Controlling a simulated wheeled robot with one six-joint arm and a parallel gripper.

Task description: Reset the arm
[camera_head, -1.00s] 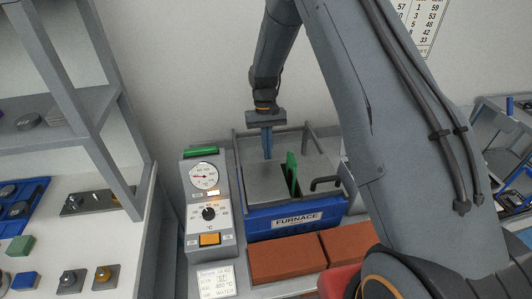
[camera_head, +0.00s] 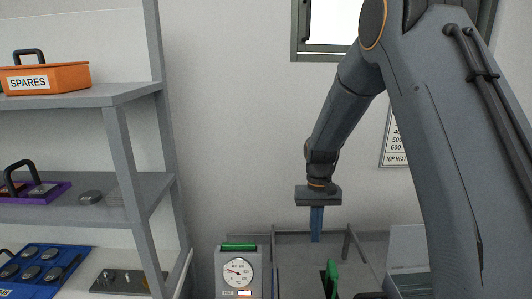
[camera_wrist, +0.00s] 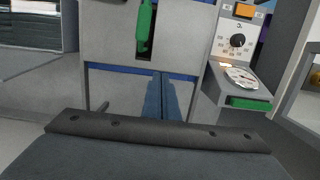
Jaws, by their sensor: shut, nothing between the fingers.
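My gripper (camera_head: 316,238) points straight down above the back part of the grey furnace top, its blue fingers together with nothing between them. The fingers also show in the wrist view (camera_wrist: 163,98), close against each other. My arm rises from the right side and bends down to the gripper. The furnace (camera_head: 300,278) shows only its top in the head view, with a green handle (camera_head: 332,278) standing in its slot. That green handle is also in the wrist view (camera_wrist: 145,27).
The control box with a round gauge (camera_head: 238,272) stands left of the furnace and shows in the wrist view (camera_wrist: 238,45). A grey shelf (camera_head: 125,95) at left holds an orange SPARES box (camera_head: 45,78) and a purple tray (camera_head: 36,192). The wall between is clear.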

